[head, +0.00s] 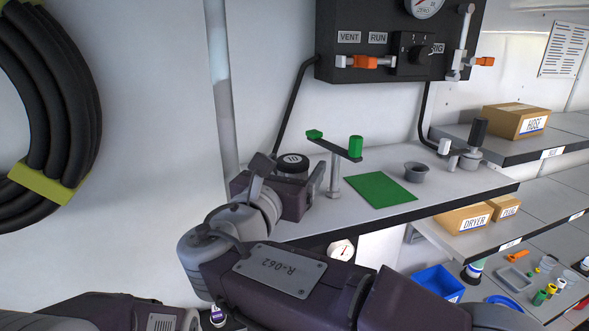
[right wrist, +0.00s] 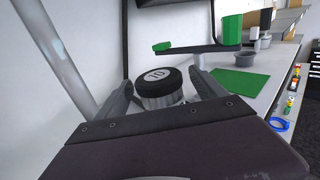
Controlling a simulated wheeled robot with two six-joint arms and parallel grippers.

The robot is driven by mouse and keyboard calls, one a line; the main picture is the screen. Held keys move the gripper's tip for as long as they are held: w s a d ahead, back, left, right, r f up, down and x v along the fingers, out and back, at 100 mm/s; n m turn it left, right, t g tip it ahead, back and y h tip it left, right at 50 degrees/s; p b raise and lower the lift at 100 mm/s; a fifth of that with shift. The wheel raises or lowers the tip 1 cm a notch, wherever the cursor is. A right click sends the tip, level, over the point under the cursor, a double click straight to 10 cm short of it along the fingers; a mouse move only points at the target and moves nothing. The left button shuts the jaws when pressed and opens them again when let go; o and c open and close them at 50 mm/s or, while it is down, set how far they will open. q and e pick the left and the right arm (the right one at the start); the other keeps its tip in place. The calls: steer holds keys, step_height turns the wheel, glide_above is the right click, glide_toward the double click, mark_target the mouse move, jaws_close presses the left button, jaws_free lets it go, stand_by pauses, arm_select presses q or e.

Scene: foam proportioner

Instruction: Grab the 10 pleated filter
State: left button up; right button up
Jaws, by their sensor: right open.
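The 10 pleated filter (head: 293,160) is a short round piece with a black top marked 10, near the left end of the grey shelf. In the right wrist view the filter (right wrist: 157,84) shows a pale, ribbed-looking lower side under the black cap. My right gripper (head: 290,178) is open, with one finger on each side of the filter. In the right wrist view the gripper (right wrist: 162,92) straddles it; whether the fingers touch it I cannot tell. Its base is partly hidden by the gripper. My left gripper is not in view.
A post with a dark crossarm and green ends (head: 335,150) stands close right of the filter. A green mat (head: 380,190) and a grey cup (head: 416,172) lie farther right. A black panel (head: 395,40) hangs above. The white wall is close behind.

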steer(key=shift+s+a+r, duration=0.1)
steer(key=shift+s+r, duration=0.05)
steer(key=shift+s, duration=0.05)
steer(key=shift+w+d, duration=0.2)
steer(key=shift+w, duration=0.1)
steer(key=c, duration=1.5)
steer(key=shift+s+a, duration=0.1)
step_height(320, 180, up, 10)
steer(key=shift+f, duration=0.1)
